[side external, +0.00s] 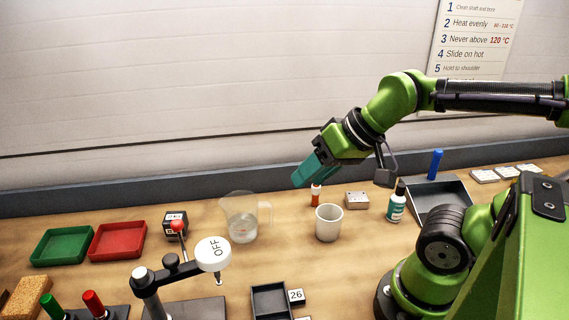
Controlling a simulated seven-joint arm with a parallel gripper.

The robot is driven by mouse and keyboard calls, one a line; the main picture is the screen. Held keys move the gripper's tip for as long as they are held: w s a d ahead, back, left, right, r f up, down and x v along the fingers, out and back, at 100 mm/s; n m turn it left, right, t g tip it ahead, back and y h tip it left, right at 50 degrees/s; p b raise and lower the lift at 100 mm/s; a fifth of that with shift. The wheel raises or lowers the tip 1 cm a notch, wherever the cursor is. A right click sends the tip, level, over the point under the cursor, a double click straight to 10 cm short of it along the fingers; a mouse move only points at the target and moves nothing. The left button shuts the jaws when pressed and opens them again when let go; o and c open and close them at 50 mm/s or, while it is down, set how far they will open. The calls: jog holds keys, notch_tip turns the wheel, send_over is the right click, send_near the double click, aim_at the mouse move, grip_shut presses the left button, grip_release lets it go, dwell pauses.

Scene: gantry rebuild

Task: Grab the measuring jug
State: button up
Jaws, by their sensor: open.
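The measuring jug (240,221) is clear, with a handle on its right side. My gripper (301,178) has teal fingers pointing down and to the left. It is open and empty, up and to the right of the jug and apart from it. The gap between the fingers is hard to see from this side.
A white cup (328,223) and an orange-red bottle (316,195) stand right of the jug. Red (118,241) and green (62,245) trays lie left. A green bottle (396,203) stands right.

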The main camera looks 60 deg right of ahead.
jog(key=shift+o, duration=1)
